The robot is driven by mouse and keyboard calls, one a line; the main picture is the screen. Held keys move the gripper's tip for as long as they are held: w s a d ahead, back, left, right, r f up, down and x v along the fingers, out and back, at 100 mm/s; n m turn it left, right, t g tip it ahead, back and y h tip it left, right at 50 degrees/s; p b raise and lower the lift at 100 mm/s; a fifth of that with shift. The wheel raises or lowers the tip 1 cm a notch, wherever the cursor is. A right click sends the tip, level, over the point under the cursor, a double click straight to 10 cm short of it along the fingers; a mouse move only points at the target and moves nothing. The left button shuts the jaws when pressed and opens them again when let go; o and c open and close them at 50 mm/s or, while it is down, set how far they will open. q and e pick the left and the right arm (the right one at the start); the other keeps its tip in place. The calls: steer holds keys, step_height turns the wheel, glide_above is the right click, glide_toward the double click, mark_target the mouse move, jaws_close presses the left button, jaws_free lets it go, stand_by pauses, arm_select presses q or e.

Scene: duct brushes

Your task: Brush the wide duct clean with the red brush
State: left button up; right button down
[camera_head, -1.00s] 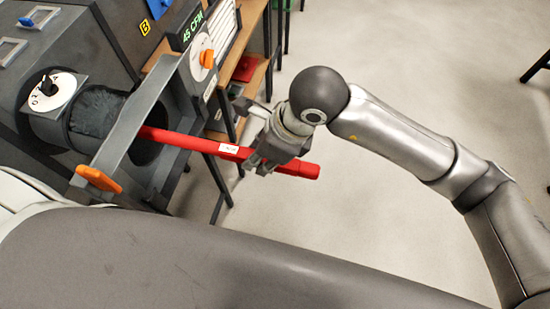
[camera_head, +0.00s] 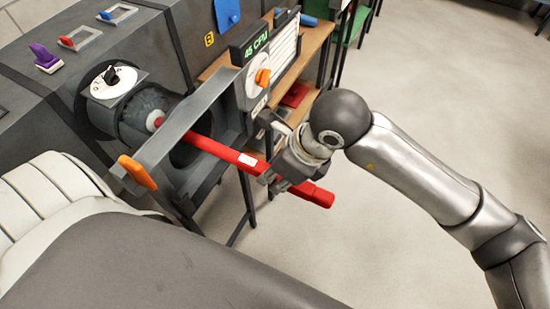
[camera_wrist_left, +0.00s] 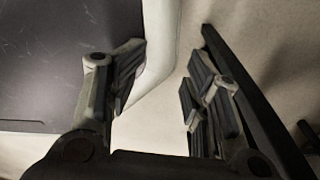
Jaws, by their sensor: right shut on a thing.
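The red brush (camera_head: 235,155) is a long square red handle with a white label. My right gripper (camera_head: 283,172) is shut around it near its outer end. The handle slopes up to the left and passes behind the edge of a grey upright plate (camera_head: 190,112). A red and pale piece (camera_head: 156,121), in line with it, shows at the mouth of a round grey duct (camera_head: 108,118). Grey fuzzy material (camera_head: 146,103) fills that mouth; I cannot tell bristles from dust. My left gripper (camera_wrist_left: 165,95) is open and empty in the left wrist view.
A dial (camera_head: 114,80) sits on the duct. An orange handle (camera_head: 137,172) is on the plate's near end. A "45 CFM" display (camera_head: 256,47) and orange knob (camera_head: 263,76) stand behind. A purple-handled item (camera_head: 45,58) is on the cabinet. Floor at right is clear.

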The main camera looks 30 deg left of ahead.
mark_target(325, 195)
steer(key=d, duration=0.3)
steer(key=d+b, duration=0.1)
steer(key=d, duration=0.2)
steer(key=shift+w+d+f, duration=0.15)
steer(key=shift+d+b, duration=0.65)
steer(key=shift+d, duration=0.95)
steer(key=d+b, duration=0.2)
steer(key=d, duration=0.4)
steer(key=shift+w+d, duration=0.15)
steer(key=shift+d, duration=0.25)
steer(key=shift+a, duration=0.1)
